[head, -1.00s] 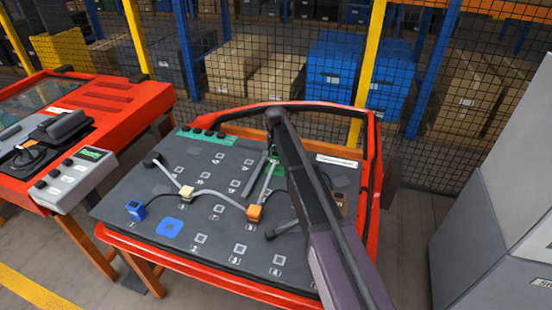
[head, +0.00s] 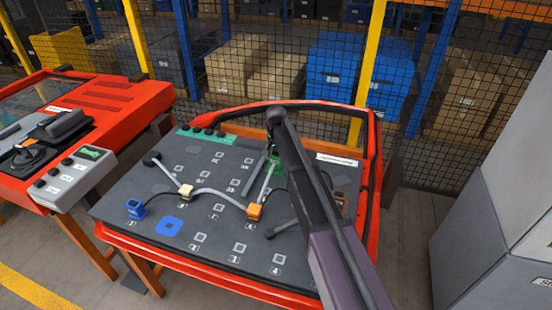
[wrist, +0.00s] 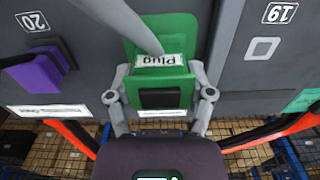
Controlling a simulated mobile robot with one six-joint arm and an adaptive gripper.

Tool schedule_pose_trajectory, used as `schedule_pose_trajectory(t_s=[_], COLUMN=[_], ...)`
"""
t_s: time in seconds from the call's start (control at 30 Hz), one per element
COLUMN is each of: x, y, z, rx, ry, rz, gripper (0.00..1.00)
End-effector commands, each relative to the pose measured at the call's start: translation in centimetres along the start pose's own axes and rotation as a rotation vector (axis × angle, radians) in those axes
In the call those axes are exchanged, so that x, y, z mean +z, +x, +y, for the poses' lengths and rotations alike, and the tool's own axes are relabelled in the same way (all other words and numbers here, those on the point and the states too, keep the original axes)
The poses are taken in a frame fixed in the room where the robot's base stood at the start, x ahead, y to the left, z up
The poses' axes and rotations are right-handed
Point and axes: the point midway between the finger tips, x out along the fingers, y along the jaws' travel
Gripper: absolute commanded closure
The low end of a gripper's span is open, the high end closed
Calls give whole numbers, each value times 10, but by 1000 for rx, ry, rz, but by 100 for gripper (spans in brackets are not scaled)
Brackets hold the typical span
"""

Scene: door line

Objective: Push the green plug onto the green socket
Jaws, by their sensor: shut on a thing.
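The green plug (wrist: 160,70), with a white "Plug" label and a dark square on its face, is between the two fingers of my gripper (wrist: 160,97) in the wrist view. My gripper is shut on it. A flat green area shows right behind the plug, which I take for the green socket (wrist: 186,28); the plug covers most of it. I cannot tell whether the plug is seated. A grey cable runs up over the plug. In the head view, a bit of green (head: 278,167) shows beside my arm at the back right of the grey board, and my arm hides much of it.
The grey board (head: 180,245) carries several numbered sockets, a blue plug (head: 135,208), a cream block (head: 186,191) and an orange block (head: 254,211) with cables. A purple block (wrist: 40,67) is left of the plug in the wrist view. A red rim (head: 372,185) surrounds the board.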

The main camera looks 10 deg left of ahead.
Motion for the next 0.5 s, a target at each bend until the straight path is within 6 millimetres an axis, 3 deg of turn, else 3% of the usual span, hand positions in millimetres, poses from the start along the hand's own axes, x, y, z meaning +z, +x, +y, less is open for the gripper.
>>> schedule_pose_trajectory(t_s=[0.5], x=[0], y=[12], z=[0], rx=[0], ry=[0], rz=[0], gripper=[93])
